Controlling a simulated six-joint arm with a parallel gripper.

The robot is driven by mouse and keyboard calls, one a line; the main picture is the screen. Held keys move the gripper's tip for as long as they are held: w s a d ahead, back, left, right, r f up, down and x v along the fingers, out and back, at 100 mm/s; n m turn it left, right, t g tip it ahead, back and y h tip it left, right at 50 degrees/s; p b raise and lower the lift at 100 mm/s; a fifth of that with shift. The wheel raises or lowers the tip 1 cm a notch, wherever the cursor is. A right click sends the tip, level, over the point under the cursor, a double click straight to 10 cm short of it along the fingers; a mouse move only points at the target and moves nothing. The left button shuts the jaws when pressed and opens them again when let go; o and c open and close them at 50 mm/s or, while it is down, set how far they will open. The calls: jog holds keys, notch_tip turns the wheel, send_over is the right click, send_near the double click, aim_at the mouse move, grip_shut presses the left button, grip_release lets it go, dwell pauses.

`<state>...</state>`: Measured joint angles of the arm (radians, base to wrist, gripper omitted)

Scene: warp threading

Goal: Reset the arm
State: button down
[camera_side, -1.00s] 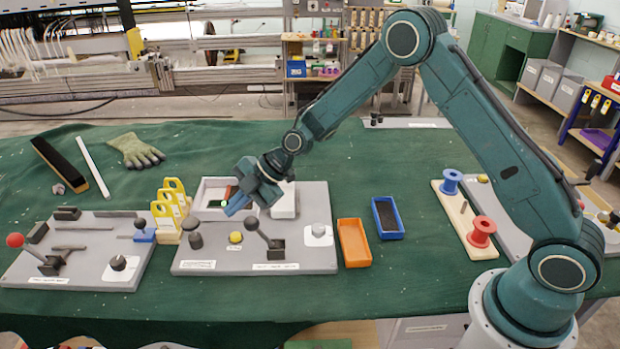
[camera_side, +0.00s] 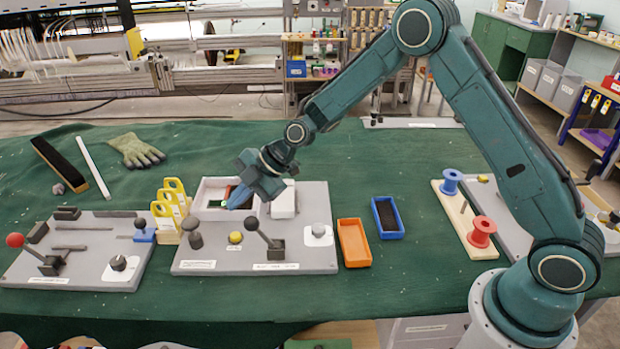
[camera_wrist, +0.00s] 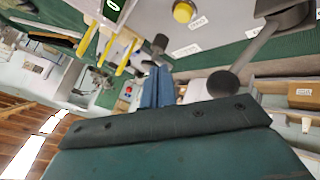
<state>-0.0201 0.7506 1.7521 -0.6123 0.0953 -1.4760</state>
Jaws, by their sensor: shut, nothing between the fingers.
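My gripper (camera_side: 240,197) is at the end of the teal arm, shut and empty, above the middle grey panel (camera_side: 215,262). Its blue fingers point down and left, over the white bin (camera_side: 213,186) at the panel's back, and hide part of that bin. In the wrist view the shut blue fingers (camera_wrist: 157,88) show together with nothing held. The black lever (camera_side: 262,232) stands in front of the gripper, apart from it in the side view.
Yellow tags (camera_side: 172,200) stand left of the panel. A yellow button (camera_side: 236,237) is on it. Orange (camera_side: 354,243) and blue (camera_side: 388,218) trays lie to the right, then red (camera_side: 481,232) and blue (camera_side: 451,181) spools.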

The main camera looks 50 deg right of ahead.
jog(key=s+d+r+m+h, duration=0.2)
jog(key=s+d+r+m, duration=0.2)
jog(key=s+r, duration=0.45)
jog(key=s+d+r+m+h, duration=0.2)
jog(key=s+d+r+m, duration=0.3)
jog(key=s+r, duration=0.3)
jog(key=s+d+r+m+h, duration=0.1)
jog(key=s+m, duration=0.4)
jog(key=s, duration=0.5)
jog(key=s+d+r+m+h, duration=0.2)
jog(key=s+d+m, duration=0.3)
jog(key=s, duration=0.6)
jog(key=shift+d+r+m+t, duration=0.3)
jog(key=shift+d+r+m, duration=0.1)
jog(key=shift+d, duration=0.15)
